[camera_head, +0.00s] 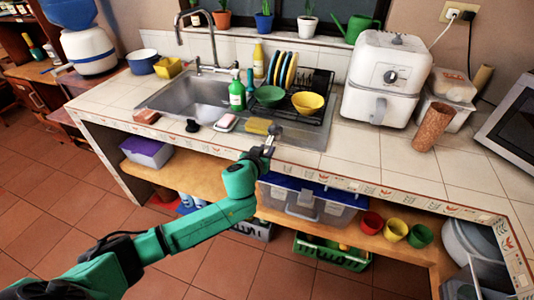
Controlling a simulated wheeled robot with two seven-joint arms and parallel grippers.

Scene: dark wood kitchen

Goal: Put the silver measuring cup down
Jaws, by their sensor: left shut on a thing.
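My left arm reaches in from the lower left, and its gripper (269,145) is at the front edge of the counter, below the sink and dish rack. The gripper is shut on the small silver measuring cup (275,131), which shows at the fingertips, in front of the dish rack. The cup is small and partly covered by the fingers. I cannot tell whether it touches the counter. My right gripper is not in view.
A yellow sponge (256,126) and a soap dish (226,123) lie left of the cup. The dish rack (323,117) holds a green bowl (268,96) and a yellow bowl (308,103). A white air fryer (385,85) stands to the right. Tiled counter (355,150) is clear before it.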

